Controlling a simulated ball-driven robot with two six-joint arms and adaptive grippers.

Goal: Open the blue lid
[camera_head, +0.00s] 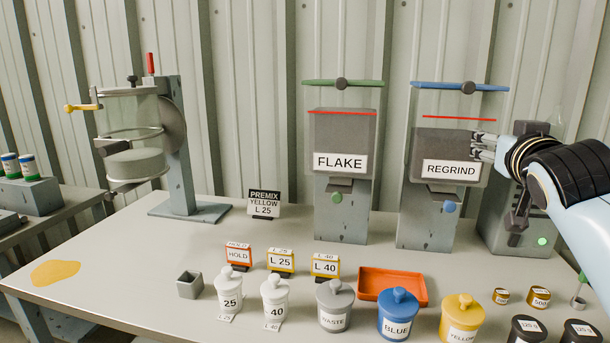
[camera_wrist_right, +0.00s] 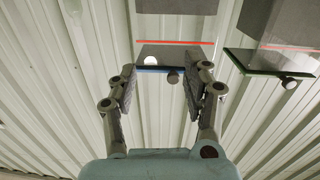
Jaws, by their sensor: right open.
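The blue lid (camera_head: 460,87) is a flat plate with a dark round knob on top of the REGRIND hopper (camera_head: 437,185). It lies level on the hopper. My right gripper (camera_head: 478,147) is open and empty, lower than the lid and at the right side of the REGRIND hopper in the head view. In the right wrist view, which looks upside down, the blue lid's edge (camera_wrist_right: 152,68) and its knob (camera_wrist_right: 172,78) show between the open fingers (camera_wrist_right: 160,90). How far they are from the fingertips I cannot tell. My left gripper is not in view.
A FLAKE hopper (camera_head: 341,180) with a green lid (camera_head: 343,82) stands left of the REGRIND one. A grey machine (camera_head: 510,220) with a green light is at the right. Several jars, including a blue one (camera_head: 398,314), and an orange tray (camera_head: 366,290) stand in front.

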